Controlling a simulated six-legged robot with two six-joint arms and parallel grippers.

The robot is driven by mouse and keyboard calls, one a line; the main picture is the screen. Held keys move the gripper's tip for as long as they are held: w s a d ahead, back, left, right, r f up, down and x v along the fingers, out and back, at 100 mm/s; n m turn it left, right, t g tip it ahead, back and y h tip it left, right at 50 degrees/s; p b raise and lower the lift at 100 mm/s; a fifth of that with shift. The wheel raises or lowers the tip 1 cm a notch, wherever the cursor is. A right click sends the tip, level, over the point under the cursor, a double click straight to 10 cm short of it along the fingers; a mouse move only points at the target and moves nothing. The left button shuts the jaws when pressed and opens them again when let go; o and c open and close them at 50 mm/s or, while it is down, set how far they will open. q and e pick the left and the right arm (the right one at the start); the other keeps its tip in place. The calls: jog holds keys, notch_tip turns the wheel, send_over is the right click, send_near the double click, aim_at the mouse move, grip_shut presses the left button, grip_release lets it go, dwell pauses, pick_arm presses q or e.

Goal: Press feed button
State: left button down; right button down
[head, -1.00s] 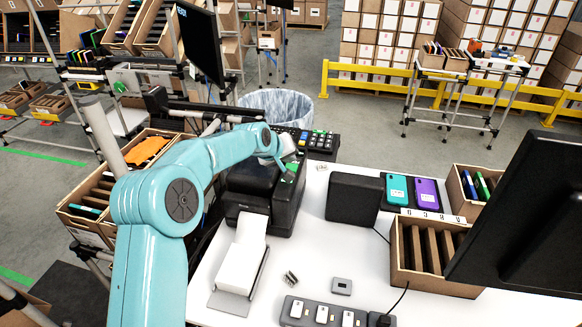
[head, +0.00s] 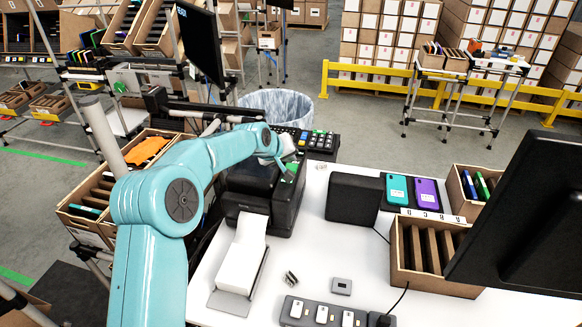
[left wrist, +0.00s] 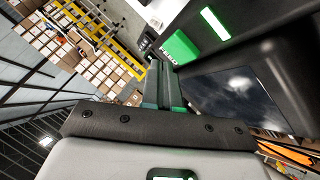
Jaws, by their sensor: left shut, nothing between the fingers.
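The black label printer (head: 262,192) stands on the white table, with a stack of white labels (head: 242,255) in front of it. Its green feed button (head: 291,171) is on the printer's top at the right. In the left wrist view the green button (left wrist: 180,47), marked FEED, is just beyond my fingertips. My left gripper (head: 284,163) is shut and empty, pointing down at the button. The left wrist view shows its closed fingers (left wrist: 157,68) with the tips at the button's edge; I cannot tell whether they touch it. My right gripper is out of sight.
A keypad (head: 318,141) lies behind the printer. A black box (head: 352,200), two phones (head: 412,191) and a slotted carton (head: 432,262) are to the right. A dark monitor (head: 530,220) blocks the right edge. The table's middle is mostly clear.

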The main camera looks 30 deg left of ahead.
pick_arm(q)
jog(key=shift+f, duration=0.15)
jog(key=shift+f+b, duration=0.3)
jog(key=shift+b, duration=0.1)
jog(key=shift+f+b, duration=0.35)
jog(key=shift+f, duration=0.1)
dwell(0.6)
jog(key=shift+r, duration=0.15)
jog(key=shift+r+p, duration=0.6)
jog(key=shift+r, duration=0.15)
notch_tip(320, 180, up, 5)
jog(key=p, duration=0.3)
jog(key=shift+p, duration=0.35)
